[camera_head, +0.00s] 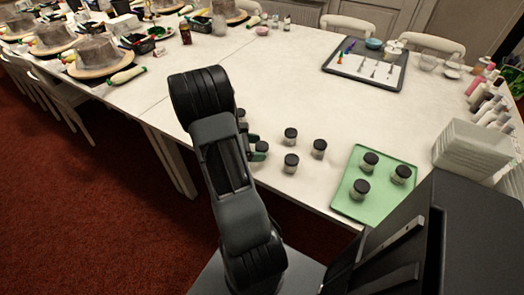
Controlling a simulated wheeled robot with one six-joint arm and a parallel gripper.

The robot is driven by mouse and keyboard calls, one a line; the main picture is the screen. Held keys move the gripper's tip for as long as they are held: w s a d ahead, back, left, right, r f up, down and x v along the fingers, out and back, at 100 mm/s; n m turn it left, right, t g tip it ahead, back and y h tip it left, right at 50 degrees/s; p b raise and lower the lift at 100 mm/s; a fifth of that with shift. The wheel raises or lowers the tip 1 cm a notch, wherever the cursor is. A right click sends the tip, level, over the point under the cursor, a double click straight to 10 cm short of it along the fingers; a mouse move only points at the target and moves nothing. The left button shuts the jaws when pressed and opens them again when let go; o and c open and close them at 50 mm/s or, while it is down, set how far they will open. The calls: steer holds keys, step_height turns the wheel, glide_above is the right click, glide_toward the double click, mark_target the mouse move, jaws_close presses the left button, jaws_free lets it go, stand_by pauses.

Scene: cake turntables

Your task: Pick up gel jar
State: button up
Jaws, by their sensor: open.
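Several small clear jars with black lids stand upright on the white table. Three stand loose: a back jar (291,136), a right jar (319,149) and a front jar (291,163). Three more, one of them a front jar (360,189), stand on a green tray (345,203). I cannot tell which is the gel jar; no labels are readable. My gripper (257,150) is open, mostly hidden behind my arm. Its visible dark part is just left of the loose jars, apart from them. Anything between its fingers is hidden.
A dark tray (331,69) with small tools lies at the back. White stacked containers (472,150) and bottles line the right edge. Cakes on turntables (97,58) fill the far left table. The table (285,90) behind the loose jars is clear.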

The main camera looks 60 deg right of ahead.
steer(key=shift+x, duration=0.95)
steer(key=shift+c, duration=0.4)
steer(key=c, duration=1)
steer(key=shift+o, duration=0.2)
steer(key=shift+r, duration=0.1)
